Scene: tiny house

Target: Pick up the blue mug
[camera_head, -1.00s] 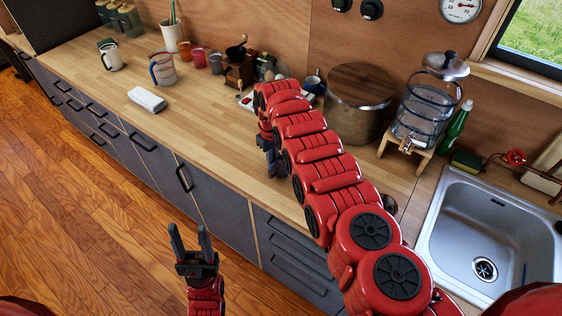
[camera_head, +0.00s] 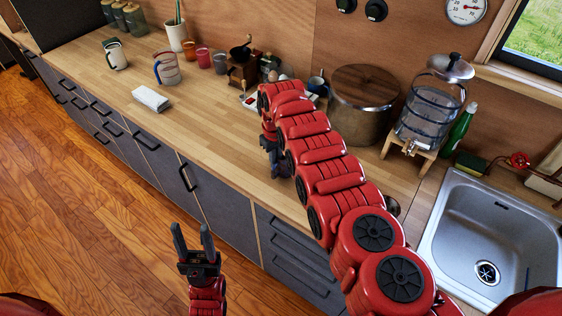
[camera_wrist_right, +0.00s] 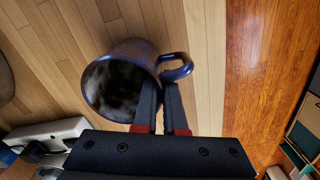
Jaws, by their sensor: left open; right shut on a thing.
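The blue mug (camera_wrist_right: 115,85) is dark navy with a looped handle, and its open mouth shows in the right wrist view. My right gripper (camera_wrist_right: 160,88) has its narrow fingers together at the mug's handle side, shut on the mug. I cannot tell whether they pinch the handle alone or also the wall. My left gripper (camera_head: 192,230) is open and empty in front of the cabinets, over the floor.
Another blue cup (camera_head: 317,84) stands beside the large pot (camera_head: 358,115). A coffee grinder (camera_head: 242,70), a white box (camera_head: 150,98) and a glass dispenser (camera_head: 428,110) stand on the counter. The sink (camera_head: 455,215) is at right. The counter's middle (camera_head: 215,130) is clear.

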